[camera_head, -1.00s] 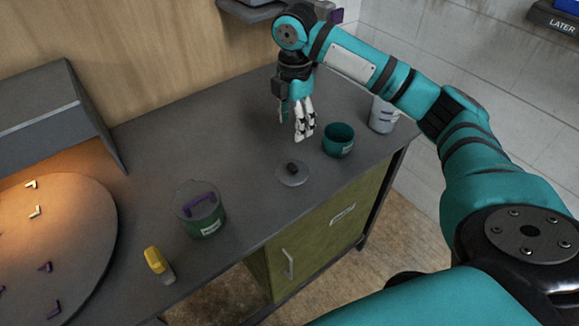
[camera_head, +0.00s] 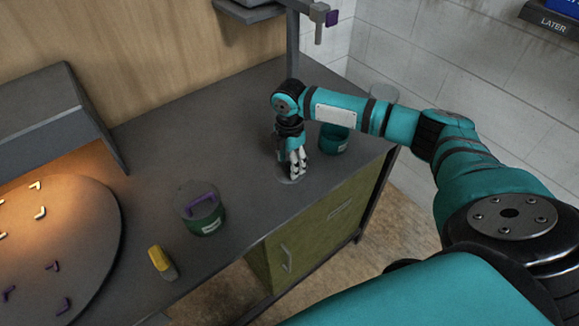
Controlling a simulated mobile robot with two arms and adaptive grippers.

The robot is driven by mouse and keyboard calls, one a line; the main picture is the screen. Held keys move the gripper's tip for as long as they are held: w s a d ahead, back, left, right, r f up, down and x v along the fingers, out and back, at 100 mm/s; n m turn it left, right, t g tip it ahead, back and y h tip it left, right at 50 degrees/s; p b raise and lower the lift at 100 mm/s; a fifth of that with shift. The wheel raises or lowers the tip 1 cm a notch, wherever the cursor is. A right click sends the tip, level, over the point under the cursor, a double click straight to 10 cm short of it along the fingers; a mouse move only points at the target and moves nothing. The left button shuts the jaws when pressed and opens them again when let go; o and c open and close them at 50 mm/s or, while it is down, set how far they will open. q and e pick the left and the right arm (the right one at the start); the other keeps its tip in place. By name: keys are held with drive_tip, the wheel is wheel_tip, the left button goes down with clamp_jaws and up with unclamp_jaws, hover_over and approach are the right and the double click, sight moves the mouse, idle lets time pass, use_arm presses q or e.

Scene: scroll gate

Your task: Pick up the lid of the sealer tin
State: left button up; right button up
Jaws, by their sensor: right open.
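A flat grey lid (camera_head: 285,179) lies on the grey workbench, mostly hidden under my right gripper (camera_head: 297,172). The right gripper points down over the lid, its fingers around or just above the place of the dark knob. It is open; I cannot tell whether it touches the lid. An open teal tin (camera_head: 334,146) stands just right of the gripper, partly covered by my arm. The tins' labels are too small to read. My left gripper is not in view.
A round turntable (camera_head: 75,225) with several small angled pieces fills the left, beside a grey hood (camera_head: 50,120). A pale container (camera_head: 383,93) is behind my arm. The bench between tin and lid is clear.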

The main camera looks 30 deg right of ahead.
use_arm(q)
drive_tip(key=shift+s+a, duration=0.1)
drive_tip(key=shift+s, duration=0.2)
use_arm(e)
drive_tip(key=shift+f, duration=0.1)
drive_tip(key=c, duration=1.1)
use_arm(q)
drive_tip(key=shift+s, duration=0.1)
